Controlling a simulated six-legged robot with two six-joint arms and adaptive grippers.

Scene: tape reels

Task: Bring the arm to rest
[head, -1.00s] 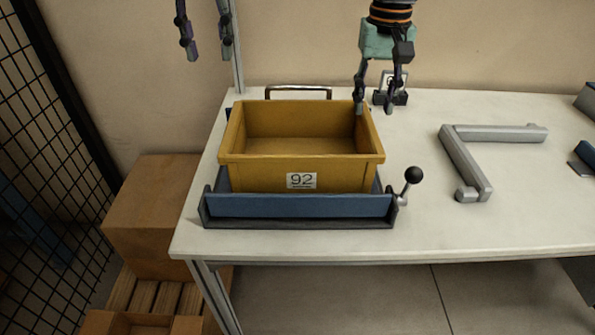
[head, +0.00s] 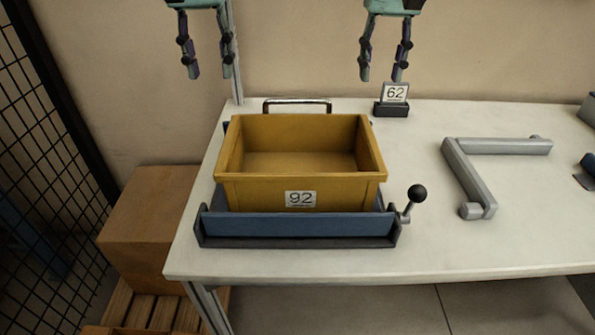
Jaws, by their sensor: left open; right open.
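My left gripper (head: 210,74) hangs at the upper left of the head view, open and empty, in front of the wall. My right gripper (head: 382,78) hangs at the top right of centre, open and empty, its fingers pointing down. Both show above the level of the yellow bin in the picture. The yellow bin (head: 243,191) bears a label reading 92 and looks empty inside. It sits in a blue cradle (head: 297,225) with a dark frame. Neither gripper touches the bin.
A black-knobbed lever (head: 417,194) stands at the cradle's right. A grey angled bar (head: 470,178) lies on the white table (head: 530,215). A cardboard box (head: 147,215) stands left of the table.

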